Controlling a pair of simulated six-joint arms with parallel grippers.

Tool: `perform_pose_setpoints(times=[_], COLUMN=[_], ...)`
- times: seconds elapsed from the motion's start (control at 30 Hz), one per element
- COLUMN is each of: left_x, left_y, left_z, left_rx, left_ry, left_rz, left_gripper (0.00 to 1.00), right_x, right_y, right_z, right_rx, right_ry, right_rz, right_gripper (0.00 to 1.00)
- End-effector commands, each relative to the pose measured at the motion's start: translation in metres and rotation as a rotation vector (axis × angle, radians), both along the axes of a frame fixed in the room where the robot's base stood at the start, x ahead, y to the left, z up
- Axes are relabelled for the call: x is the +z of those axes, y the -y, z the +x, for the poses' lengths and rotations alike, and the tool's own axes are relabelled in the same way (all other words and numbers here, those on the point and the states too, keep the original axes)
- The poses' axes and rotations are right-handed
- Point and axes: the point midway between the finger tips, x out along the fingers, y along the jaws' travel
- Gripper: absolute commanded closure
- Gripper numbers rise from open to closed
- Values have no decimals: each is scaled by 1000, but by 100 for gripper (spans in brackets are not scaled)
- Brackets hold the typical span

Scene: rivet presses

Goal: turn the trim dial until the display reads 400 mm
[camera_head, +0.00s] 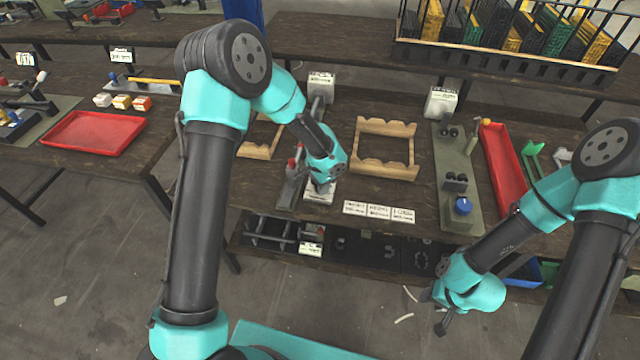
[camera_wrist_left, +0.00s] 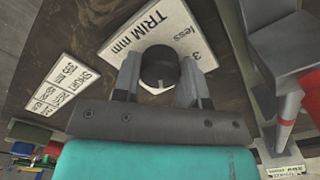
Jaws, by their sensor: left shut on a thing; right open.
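The trim dial (camera_wrist_left: 160,66) is a dark round knob on a white plate (camera_wrist_left: 141,30) that reads "TRIM mm" and "less". My left gripper (camera_wrist_left: 158,88) is shut on the dial, one finger on each side. In the head view my left gripper (camera_head: 322,182) is down at the white plate (camera_head: 318,196), beside a grey press (camera_head: 291,186) with a red part. The dial is hidden there by the gripper. A "3" shows at the plate's edge, but I cannot read a display value. My right gripper (camera_head: 440,310) is open and empty in front of the bench.
White cards (camera_head: 379,211) lie right of the plate. Wooden racks (camera_head: 384,170) stand behind them. A second fixture with a blue knob (camera_head: 463,205) and a red tray (camera_head: 503,170) are farther right. A lower shelf (camera_head: 350,262) holds dark parts.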

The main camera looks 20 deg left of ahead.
Motion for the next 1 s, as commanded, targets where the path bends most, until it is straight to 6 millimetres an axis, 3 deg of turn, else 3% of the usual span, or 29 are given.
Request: perform_pose_setpoints(times=[0.5, 1.0], left_x=[0, 0], left_y=[0, 0], left_z=[0, 0], left_rx=[-402, -485], left_ry=[1, 1], left_rz=[1, 0], left_gripper=[85, 85], right_x=[0, 0], right_y=[0, 0], right_z=[0, 0], right_rx=[0, 0], right_ry=[0, 0], right_rz=[0, 0], right_gripper=[57, 57])
